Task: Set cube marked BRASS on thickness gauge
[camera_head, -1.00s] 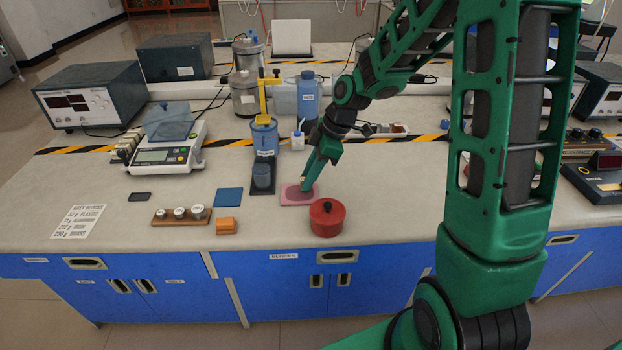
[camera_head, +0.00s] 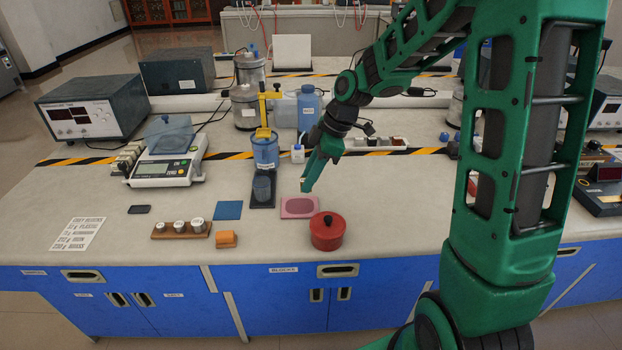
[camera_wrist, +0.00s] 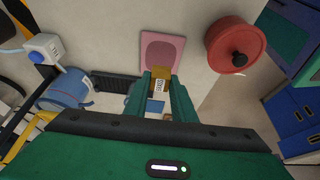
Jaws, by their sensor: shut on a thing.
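My gripper (camera_head: 307,186) is shut on a small brass-coloured cube (camera_wrist: 161,72) with a white printed label, seen between the fingertips in the wrist view. The print is too small to read. The cube is held above the bench, near the pink pad (camera_head: 299,208) with a darker round patch. That pad also shows just beyond the fingertips in the wrist view (camera_wrist: 148,42). In the head view the cube is mostly hidden by the fingers. I cannot tell for sure which thing is the thickness gauge.
A red lidded pot (camera_head: 327,232) stands close, right of the pink pad. A balance (camera_head: 165,165) is farther left. A blue mat (camera_head: 229,210) and an orange block (camera_head: 226,239) lie in front.

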